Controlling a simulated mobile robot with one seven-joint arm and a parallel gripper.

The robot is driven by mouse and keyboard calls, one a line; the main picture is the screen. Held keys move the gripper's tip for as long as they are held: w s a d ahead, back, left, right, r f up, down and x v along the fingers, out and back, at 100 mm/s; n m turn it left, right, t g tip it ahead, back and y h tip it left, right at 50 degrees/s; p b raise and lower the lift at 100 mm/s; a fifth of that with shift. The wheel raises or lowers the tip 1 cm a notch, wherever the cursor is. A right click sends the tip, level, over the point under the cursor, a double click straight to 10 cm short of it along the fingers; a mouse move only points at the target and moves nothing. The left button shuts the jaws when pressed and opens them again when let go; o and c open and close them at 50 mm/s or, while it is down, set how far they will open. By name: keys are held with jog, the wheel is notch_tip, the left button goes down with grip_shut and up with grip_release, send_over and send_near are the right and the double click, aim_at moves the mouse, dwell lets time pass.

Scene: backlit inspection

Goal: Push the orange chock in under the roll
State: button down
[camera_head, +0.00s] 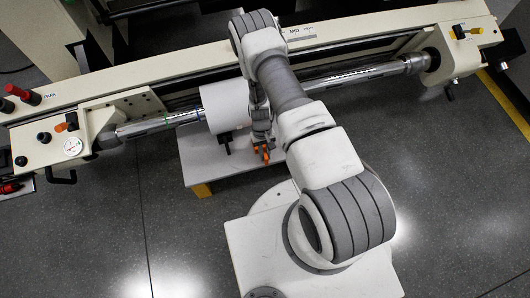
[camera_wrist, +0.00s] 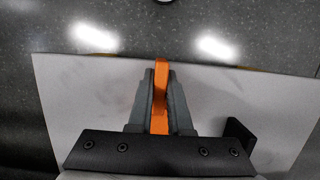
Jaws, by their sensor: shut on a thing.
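The white roll (camera_head: 226,106) sits on a metal shaft (camera_head: 160,124) in the head view, above a pale platform (camera_head: 212,168). My gripper (camera_head: 262,148) is low over the platform, just right of and in front of the roll. It is shut on the orange chock (camera_head: 265,157). In the wrist view the orange chock (camera_wrist: 161,72) stands between the two grey fingers of my gripper (camera_wrist: 161,98), over the platform (camera_wrist: 85,95). Part of the chock is hidden by the fingers. The roll cannot be made out in the wrist view.
A dark block or bracket (camera_head: 225,142) stands by the roll's front; a dark upright piece (camera_wrist: 238,134) shows right of my gripper in the wrist view. The long cream machine frame (camera_head: 120,80) lies behind. Platform left of the dark block is clear.

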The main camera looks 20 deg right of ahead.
jog(key=shift+w, duration=0.5)
jog(key=shift+w, duration=0.3)
jog(key=shift+w, duration=1.25)
jog(key=shift+w, duration=0.35)
jog(key=shift+w, duration=0.65)
jog(key=c, duration=0.8)
grip_release()
jog(key=shift+o, duration=0.2)
jog(key=p+v, duration=0.5)
jog(key=v, duration=1.2)
jog(key=shift+r+p, duration=0.2)
jog(key=shift+p, duration=0.1)
jog(key=shift+w, duration=0.1)
